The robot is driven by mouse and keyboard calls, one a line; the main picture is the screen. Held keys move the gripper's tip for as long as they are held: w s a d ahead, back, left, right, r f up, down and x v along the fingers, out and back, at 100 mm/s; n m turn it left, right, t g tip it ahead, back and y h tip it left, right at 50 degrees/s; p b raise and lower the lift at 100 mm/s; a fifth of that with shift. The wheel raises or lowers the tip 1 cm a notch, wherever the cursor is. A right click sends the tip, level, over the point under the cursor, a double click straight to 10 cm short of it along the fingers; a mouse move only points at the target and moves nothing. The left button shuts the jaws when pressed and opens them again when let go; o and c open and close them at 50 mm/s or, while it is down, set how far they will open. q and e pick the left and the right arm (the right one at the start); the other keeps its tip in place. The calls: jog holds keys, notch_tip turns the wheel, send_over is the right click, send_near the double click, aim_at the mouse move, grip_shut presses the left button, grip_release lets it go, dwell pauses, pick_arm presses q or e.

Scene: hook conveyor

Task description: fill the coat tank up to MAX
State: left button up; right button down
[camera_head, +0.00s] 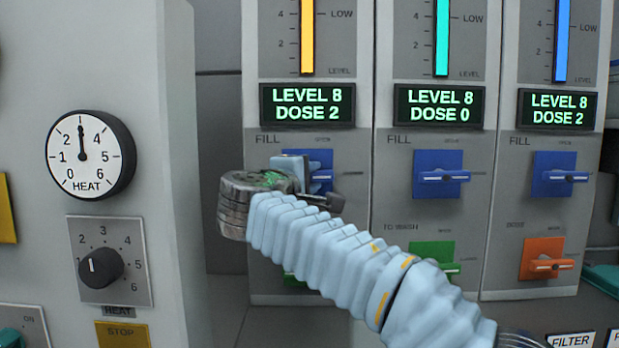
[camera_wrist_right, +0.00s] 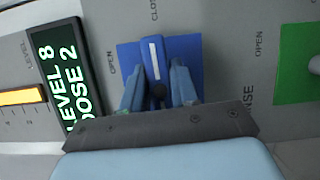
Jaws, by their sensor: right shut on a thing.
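My right gripper (camera_head: 308,182) reaches in from the lower right to the leftmost of three tank panels. In the right wrist view, its light-blue fingers (camera_wrist_right: 157,87) are shut on the blue FILL handle (camera_wrist_right: 156,62), one finger on each side. The handle's white stripe points toward the CLOSED label; OPEN is at the plate's left in that view. The bar's top and any MAX mark are out of view. No readable label shows which tank is the coat tank. My left gripper is not in view.
The middle panel has a teal bar, a display (camera_head: 438,106) reading LEVEL 8, DOSE 0, and a blue FILL valve (camera_head: 440,174). The right panel's display (camera_head: 557,109) reads LEVEL 8, DOSE 2. A heat gauge (camera_head: 90,154) and knob (camera_head: 100,265) are on the cabinet at left.

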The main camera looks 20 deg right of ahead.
jog(key=shift+f, duration=0.1)
jog(key=c, duration=1)
grip_release()
jog(key=shift+o, duration=0.2)
jog(key=shift+a, duration=0.1)
jog(key=b+v, duration=0.2)
jog(key=v, duration=1.1)
jog(key=shift+s+a, duration=0.25)
